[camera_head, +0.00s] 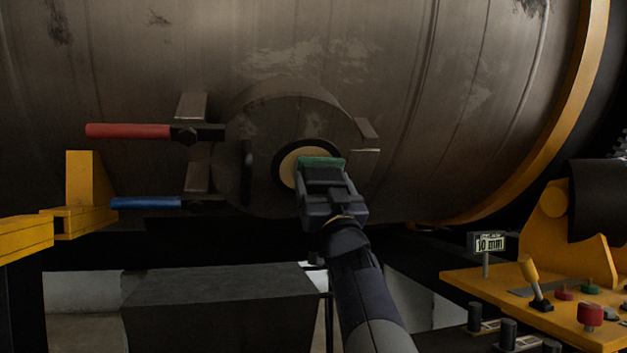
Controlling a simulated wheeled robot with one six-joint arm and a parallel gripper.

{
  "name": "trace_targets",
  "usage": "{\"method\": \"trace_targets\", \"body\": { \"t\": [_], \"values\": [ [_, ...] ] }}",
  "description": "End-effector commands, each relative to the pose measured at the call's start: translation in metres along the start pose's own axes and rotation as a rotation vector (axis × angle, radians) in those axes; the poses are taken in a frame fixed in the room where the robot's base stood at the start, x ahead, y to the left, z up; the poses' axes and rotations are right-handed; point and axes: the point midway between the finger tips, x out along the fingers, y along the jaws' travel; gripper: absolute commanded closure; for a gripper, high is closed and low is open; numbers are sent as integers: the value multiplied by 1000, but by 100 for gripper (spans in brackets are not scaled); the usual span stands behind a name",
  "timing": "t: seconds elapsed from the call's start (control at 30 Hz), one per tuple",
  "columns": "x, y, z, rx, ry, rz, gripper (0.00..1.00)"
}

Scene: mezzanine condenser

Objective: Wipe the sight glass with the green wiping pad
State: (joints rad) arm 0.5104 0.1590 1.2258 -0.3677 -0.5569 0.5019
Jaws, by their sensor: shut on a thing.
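The sight glass (290,163) is a round tan disc with a dark ring, set in a round metal flange (262,115) on the large drum. The green wiping pad (322,163) is at the tip of my gripper (325,172), and my gripper is shut on it. The pad overlaps the right part of the sight glass in the picture. I cannot tell whether it touches the glass. The pad and gripper hide the glass's lower right side.
A red-handled lever (130,131) and a blue-handled lever (147,203) stick out left of the flange. A yellow bracket (88,190) is at left. A dark box (220,308) stands below.

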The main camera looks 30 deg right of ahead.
Motion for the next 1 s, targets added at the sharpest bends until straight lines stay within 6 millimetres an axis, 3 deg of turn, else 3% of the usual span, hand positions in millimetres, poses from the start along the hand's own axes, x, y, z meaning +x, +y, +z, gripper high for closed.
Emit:
{"method": "trace_targets", "body": {
  "t": [0.2, 0.43, 1.0],
  "values": [
    [3, 17, -3, -2, 3, 1, 44],
    [-1, 19, -2, 0, 4, 0, 44],
    [-2, -22, 0, 0, 3, -1, 44]
  ]
}}
